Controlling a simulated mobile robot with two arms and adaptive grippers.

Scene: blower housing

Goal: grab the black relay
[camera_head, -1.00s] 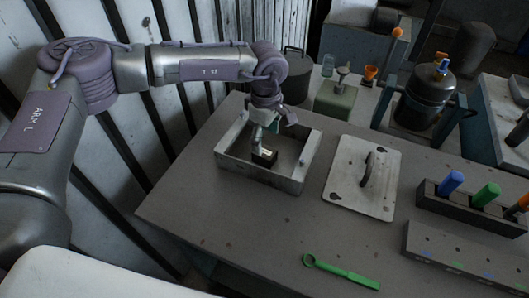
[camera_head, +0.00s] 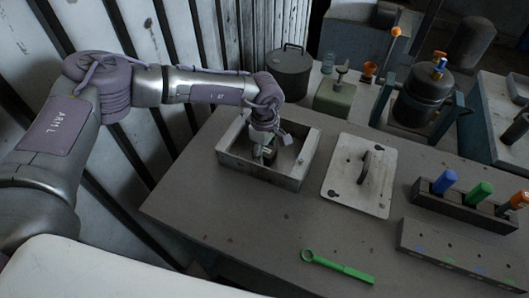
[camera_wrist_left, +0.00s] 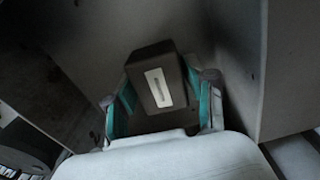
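The black relay (camera_wrist_left: 158,82) is a small dark block with a pale label on top. It sits inside the open grey metal housing (camera_head: 270,177) on the table. My left gripper (camera_head: 266,150) reaches down into the housing from above. In the left wrist view, the teal-padded fingers of my left gripper (camera_wrist_left: 163,103) stand apart, one on each side of the relay. A narrow gap shows beside the right finger; contact on the left is unclear. In the head view the gripper largely hides the relay. My right gripper is not in view.
The housing's walls stand close around my left gripper. A flat cover plate with a handle (camera_head: 345,185) lies to the right. A green wrench (camera_head: 337,267) lies at the front. A rack (camera_head: 460,208) holds coloured-handled tools. The table's front left is clear.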

